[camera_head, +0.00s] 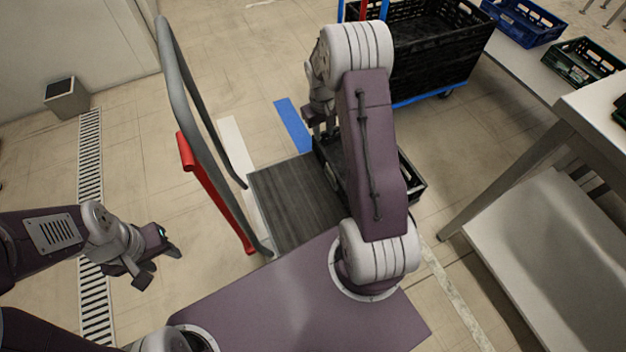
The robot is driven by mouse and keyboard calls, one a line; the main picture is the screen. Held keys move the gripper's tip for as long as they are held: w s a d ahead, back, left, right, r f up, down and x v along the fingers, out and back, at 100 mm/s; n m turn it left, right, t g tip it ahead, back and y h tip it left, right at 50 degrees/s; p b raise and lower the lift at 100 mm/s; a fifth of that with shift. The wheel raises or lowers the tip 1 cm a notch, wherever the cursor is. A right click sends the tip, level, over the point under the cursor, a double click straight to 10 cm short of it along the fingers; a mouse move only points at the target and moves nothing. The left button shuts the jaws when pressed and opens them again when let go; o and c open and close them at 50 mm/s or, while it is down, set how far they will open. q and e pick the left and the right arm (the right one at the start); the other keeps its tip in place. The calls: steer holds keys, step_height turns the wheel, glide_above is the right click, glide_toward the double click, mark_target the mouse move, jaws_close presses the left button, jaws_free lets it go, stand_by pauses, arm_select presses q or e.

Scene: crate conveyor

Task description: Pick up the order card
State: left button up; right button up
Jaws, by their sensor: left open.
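I cannot make out an order card in the head view. My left gripper (162,266) is open and empty, above the floor at the left, left of the cart's red lever. My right gripper (320,124) points down at the far edge of a black crate (408,172). My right arm hides most of this crate and its inside. The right fingers are small and partly covered, so I cannot tell if they hold anything.
The crate stands on a dark ribbed cart platform (293,203) with a grey handle rail (190,90) and red lever (215,190). A large black crate (425,50) stands behind. A steel table (560,240) is at right.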

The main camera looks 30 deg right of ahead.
steer(key=g+b, duration=0.1)
steer(key=b, duration=0.4)
glide_above(331, 175)
steer(key=a, duration=0.1)
step_height(331, 175, down, 11)
steer(key=shift+m, duration=0.4)
steer(key=f+b, duration=0.2)
steer(key=f, duration=0.1)
steer(key=f+b, duration=0.6)
steer(key=shift+d+f, duration=0.35)
steer(key=shift+d, duration=0.05)
steer(key=shift+r, duration=0.25)
arm_select(q)
step_height(331, 175, down, 16)
steer(key=shift+s+r, duration=0.15)
arm_select(e)
jaws_close()
